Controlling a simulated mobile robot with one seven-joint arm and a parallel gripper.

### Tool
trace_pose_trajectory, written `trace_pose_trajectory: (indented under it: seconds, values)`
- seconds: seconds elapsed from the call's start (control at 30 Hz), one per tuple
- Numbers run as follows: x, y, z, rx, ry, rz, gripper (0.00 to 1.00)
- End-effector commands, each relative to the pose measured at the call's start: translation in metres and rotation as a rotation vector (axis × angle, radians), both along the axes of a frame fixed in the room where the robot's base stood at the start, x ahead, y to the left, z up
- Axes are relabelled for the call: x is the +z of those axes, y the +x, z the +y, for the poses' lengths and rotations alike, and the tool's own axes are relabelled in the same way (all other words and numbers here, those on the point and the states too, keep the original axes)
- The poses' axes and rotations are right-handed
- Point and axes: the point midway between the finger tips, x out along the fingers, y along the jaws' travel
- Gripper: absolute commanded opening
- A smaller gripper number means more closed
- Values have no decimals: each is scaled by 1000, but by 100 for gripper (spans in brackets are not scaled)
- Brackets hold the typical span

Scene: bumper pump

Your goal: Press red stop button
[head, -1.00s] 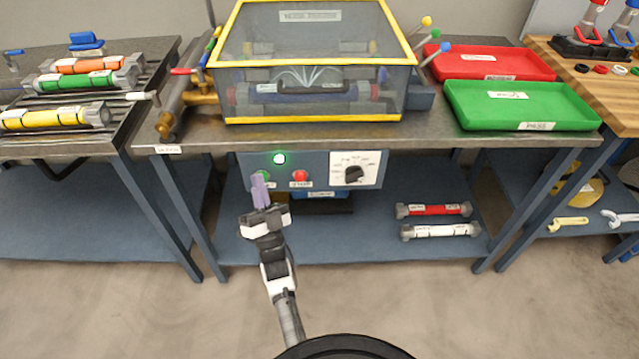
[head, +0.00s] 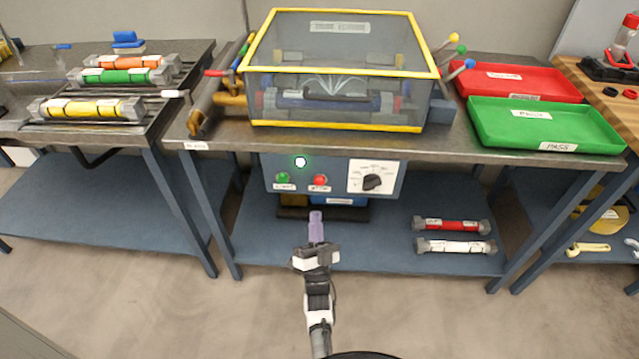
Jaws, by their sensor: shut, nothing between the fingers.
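The red stop button (head: 320,181) sits on the blue control panel (head: 332,172) under the front edge of the middle bench, with a small label below it. A green button (head: 283,178) is to its left, and a lit white-green lamp (head: 300,162) is above and between them. A black rotary knob (head: 373,182) on a white plate is to its right. My gripper (head: 316,217) is shut and empty. Its purple fingertips show just below the red button in the picture, apart from it, and do not cover it.
A yellow-framed clear case (head: 337,72) stands on the bench above the panel. A red tray (head: 520,78) and a green tray (head: 545,122) are on the right. A red cylinder (head: 452,225) and a white cylinder (head: 455,246) lie on the lower shelf (head: 390,255).

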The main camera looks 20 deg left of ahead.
Motion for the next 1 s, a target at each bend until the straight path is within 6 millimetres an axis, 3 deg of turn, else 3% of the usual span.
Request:
trace_pose_trajectory:
  seconds: [0.5,1.0]
  values:
    - [-3,65,19,0,1,-2,0]
    - [0,77,22,0,0,0,0]
